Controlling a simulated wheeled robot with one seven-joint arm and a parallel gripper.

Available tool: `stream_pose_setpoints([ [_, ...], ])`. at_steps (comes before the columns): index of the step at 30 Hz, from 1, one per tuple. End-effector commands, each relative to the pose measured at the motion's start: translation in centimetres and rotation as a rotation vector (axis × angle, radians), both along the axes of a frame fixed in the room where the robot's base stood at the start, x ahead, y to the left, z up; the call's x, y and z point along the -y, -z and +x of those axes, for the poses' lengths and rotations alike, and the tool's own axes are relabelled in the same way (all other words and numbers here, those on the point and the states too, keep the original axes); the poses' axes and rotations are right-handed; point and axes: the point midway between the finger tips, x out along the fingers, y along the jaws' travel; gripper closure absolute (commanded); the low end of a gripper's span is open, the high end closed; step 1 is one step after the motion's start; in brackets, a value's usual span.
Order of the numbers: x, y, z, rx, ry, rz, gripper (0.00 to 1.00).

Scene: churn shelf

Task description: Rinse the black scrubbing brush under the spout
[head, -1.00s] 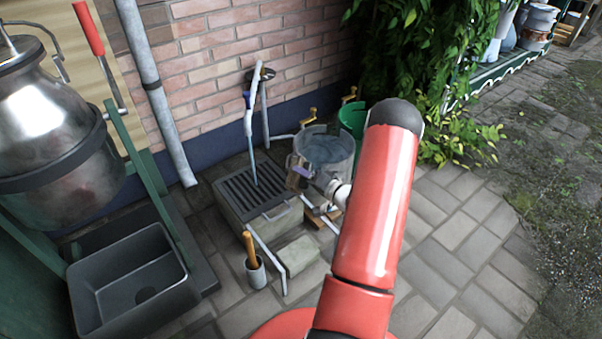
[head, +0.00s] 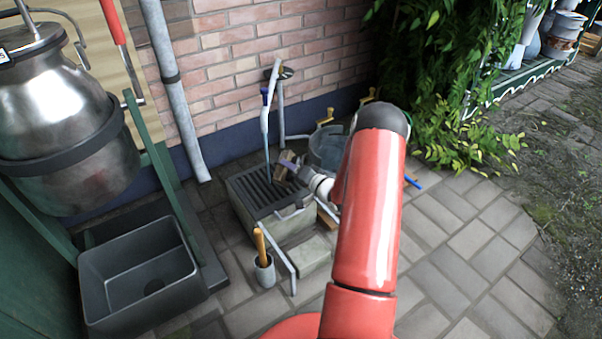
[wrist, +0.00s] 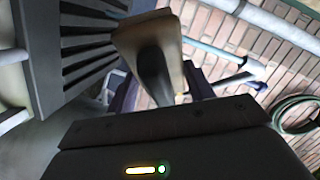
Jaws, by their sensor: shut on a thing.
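My gripper (head: 297,168) is shut on a tan block-like thing with a dark part, which I take for the scrubbing brush (head: 287,160). In the wrist view the brush (wrist: 150,50) sits between my dark fingers (wrist: 160,88), tilted, its bristles hard to make out. The pale spout (head: 265,112) stands against the brick wall, and a thin bluish stream (head: 267,152) falls from it to the slotted dark grate (head: 252,190). The brush is over the right part of the grate, just right of the stream. I cannot tell whether water touches it.
A grey cup (head: 264,274) with an orange-handled tool stands in front. A dark basin (head: 140,275) and a steel churn (head: 65,130) are at left. Open paving lies at right.

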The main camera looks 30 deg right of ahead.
Motion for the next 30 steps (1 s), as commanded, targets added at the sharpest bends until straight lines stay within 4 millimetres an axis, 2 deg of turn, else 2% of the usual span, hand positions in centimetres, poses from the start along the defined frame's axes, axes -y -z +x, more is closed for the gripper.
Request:
stream_pose_setpoints([
  [15,-2.6,0.8,4.1,0.002,0.0,0.0,0.66],
  [30,-3.2,0.9,5.0,0.001,0.0,0.001,0.66],
])
